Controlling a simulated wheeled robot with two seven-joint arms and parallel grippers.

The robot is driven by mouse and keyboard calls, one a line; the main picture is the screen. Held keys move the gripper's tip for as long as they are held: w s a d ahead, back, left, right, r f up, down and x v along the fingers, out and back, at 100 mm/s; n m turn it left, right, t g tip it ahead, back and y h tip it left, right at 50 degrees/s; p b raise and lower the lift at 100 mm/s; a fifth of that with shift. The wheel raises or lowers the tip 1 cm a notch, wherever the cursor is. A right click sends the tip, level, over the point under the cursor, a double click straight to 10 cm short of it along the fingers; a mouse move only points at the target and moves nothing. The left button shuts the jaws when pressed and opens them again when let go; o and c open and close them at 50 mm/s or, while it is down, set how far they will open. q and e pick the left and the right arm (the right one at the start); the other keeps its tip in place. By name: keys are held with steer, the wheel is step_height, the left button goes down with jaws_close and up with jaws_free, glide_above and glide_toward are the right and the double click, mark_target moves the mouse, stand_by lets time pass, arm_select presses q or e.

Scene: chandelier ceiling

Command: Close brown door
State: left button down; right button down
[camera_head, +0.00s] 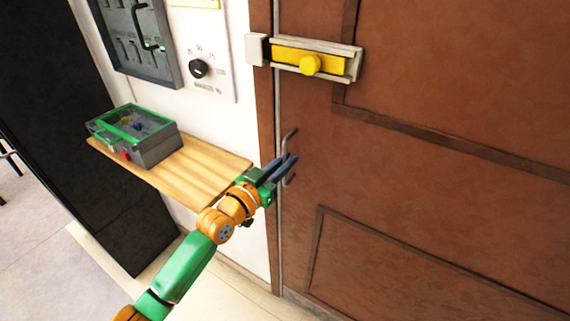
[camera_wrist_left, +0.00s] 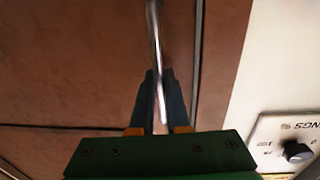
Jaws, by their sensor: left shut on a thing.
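The brown door (camera_head: 420,190) fills the right of the head view, and its left edge stands close to the brown frame. I cannot tell if it sits fully flush. Its grey metal handle (camera_head: 291,138) is near that edge and also shows in the left wrist view (camera_wrist_left: 154,35). My left gripper (camera_head: 284,167) is shut on the handle, with its dark fingers on either side of it in the wrist view (camera_wrist_left: 160,95). My right gripper is not in view.
A yellow sliding bolt (camera_head: 310,62) is on the door above the handle, with a pale keeper (camera_head: 256,49) on the frame. A wooden shelf (camera_head: 205,172) bears a grey box (camera_head: 150,150) left of the door. A dial panel (camera_head: 215,75) is above.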

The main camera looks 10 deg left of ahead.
arm_select(q)
steer(key=shift+w+r, duration=0.1)
steer(key=shift+r, duration=0.2)
steer(key=c, duration=1.1)
jaws_free()
steer(key=shift+w, duration=0.1)
steer(key=shift+o, duration=1)
steer(key=shift+w+d+f, duration=0.15)
steer(key=shift+w+f, duration=0.05)
steer(key=shift+w, duration=0.05)
steer(key=shift+w+d+f, duration=0.1)
steer(key=shift+w+f, duration=0.15)
steer(key=v, duration=0.7)
steer(key=shift+s+b, duration=0.2)
steer(key=shift+b, duration=0.1)
steer(key=shift+r, duration=0.1)
